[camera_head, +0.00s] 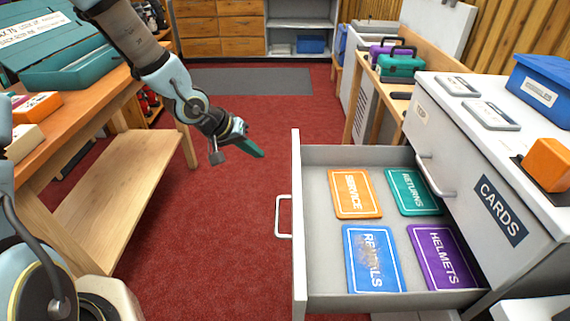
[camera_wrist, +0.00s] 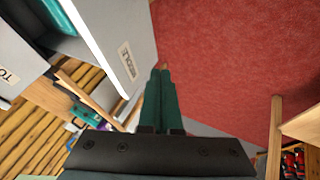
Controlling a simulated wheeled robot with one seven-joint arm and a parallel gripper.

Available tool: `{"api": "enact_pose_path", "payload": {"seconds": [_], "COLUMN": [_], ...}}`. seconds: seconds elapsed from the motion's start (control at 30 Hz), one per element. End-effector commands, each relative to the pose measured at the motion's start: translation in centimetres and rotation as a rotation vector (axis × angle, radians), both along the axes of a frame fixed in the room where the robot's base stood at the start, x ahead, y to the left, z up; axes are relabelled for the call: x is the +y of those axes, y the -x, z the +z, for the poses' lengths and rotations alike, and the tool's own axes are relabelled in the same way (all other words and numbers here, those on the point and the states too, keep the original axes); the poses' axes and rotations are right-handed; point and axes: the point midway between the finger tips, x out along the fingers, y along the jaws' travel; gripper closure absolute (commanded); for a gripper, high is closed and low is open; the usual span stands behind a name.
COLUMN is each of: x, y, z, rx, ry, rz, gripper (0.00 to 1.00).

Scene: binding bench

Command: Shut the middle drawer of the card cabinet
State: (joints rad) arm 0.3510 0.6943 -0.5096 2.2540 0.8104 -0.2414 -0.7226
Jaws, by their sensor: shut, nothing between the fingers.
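The grey-white card cabinet (camera_head: 455,135) stands at the right of the head view, with a "CARDS" label on its side. A drawer (camera_head: 318,268) below its top drawer is pulled far out to the left. Orange, teal, blue and purple cards lie flat in it. Its front panel (camera_head: 298,245) has a loop handle (camera_head: 279,216) facing left. My gripper (camera_head: 258,151) is shut and empty, left of the drawer front's far end and apart from it. In the wrist view, its teal fingers (camera_wrist: 161,75) are together beside a labelled white panel (camera_wrist: 132,50).
A wooden workbench (camera_head: 110,190) with a lower shelf stands at the left. Red carpet (camera_head: 220,230) is free between bench and drawer. A blue box (camera_head: 540,88) and an orange block (camera_head: 546,163) sit on the cabinet. A teal toolbox (camera_head: 400,67) stands on a table behind.

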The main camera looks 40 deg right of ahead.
Motion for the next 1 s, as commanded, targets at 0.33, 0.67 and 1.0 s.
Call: {"api": "enact_pose_path", "payload": {"seconds": [0.33,0.67,1.0], "x": [-4.3,-6.8,-7.1], "y": [0.2,2.3,2.5], "z": [-5.9,-5.4,-5.4], "rx": [0.0,-0.002,-0.002], "ry": [-0.004,-0.001,-0.002], "rz": [-0.004,-0.001,0.001], "gripper": [1.0,1.0,1.0]}}
